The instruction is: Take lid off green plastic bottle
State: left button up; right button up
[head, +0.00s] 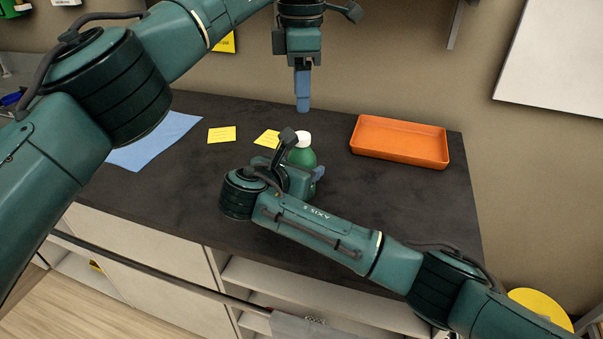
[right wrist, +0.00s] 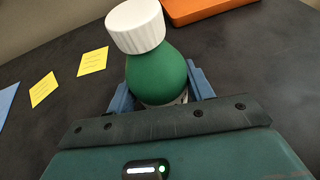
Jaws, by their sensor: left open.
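The green plastic bottle (head: 302,157) stands on the dark worktop with its white ribbed lid (head: 304,138) on. In the right wrist view the bottle (right wrist: 157,68) and lid (right wrist: 135,26) show clearly; the bottle's lower part is hidden by my gripper. My right gripper (right wrist: 160,88) has its blue fingers on both sides of the bottle's body, seemingly touching it; in the head view its arm partly covers the bottle. My left gripper (head: 303,108) points down, open and empty, just above the lid in the picture. Its fingers overlap edge-on, and its distance from the lid is unclear.
An orange tray (head: 400,141) lies to the right of the bottle. Yellow notes (head: 222,135) and a blue sheet (head: 155,142) lie to the left. The wall stands behind the worktop. The worktop's right front is clear.

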aim_at(301, 135)
grip_shut()
pick_arm(q)
jog(key=m, duration=0.5)
jog(key=shift+m, duration=0.3)
jog(key=m, duration=1)
jog(key=shift+m, duration=0.4)
jog(key=m, duration=0.5)
jog(key=shift+f+m, duration=0.4)
jog(key=shift+m, duration=0.1)
jog(key=shift+f, duration=3.6)
jog(key=shift+c, duration=0.4)
